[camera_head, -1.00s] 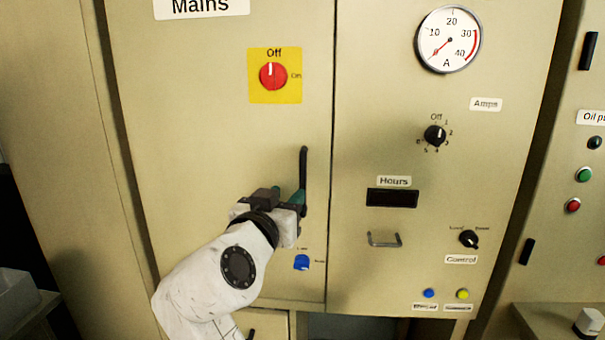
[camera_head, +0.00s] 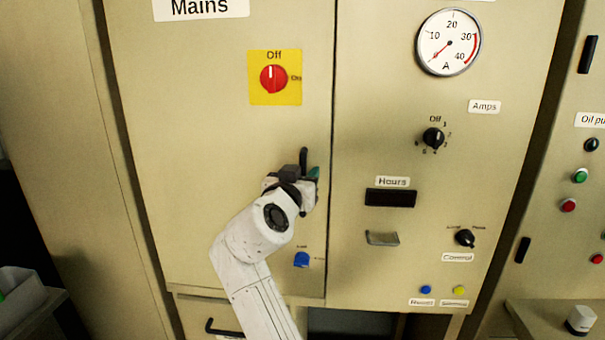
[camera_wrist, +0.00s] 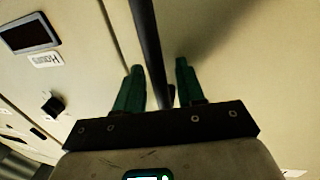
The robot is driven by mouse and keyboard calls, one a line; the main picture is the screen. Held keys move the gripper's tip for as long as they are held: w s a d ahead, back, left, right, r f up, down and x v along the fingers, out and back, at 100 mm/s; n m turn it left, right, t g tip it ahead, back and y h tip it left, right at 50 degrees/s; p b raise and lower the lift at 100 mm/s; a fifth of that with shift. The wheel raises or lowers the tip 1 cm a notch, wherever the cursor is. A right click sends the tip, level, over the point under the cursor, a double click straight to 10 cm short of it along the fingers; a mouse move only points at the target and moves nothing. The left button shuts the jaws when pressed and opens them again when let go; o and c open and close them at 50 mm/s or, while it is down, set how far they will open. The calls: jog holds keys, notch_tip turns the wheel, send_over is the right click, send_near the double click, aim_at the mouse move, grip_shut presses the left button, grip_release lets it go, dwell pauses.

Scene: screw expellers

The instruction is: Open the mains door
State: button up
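The mains door (camera_head: 210,130) is a beige cabinet panel under a "Mains" label, and it looks flush with the panel to its right. Its black upright handle (camera_head: 304,157) is near the door's right edge; my gripper hides the lower part. My gripper (camera_head: 313,174) is at the handle's lower part. In the wrist view, the green fingers of my gripper (camera_wrist: 158,82) are apart, one on each side of the handle (camera_wrist: 146,35). The left finger is closer to the bar; a gap shows at the right finger.
A red rotary switch (camera_head: 273,79) on a yellow plate is above the handle, pointing to Off. A blue lock knob (camera_head: 301,260) is below my gripper. The right panel carries an hours display (camera_head: 390,198), a small handle (camera_head: 382,238) and several knobs.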

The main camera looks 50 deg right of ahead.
grip_shut()
dwell(0.3)
dwell(0.3)
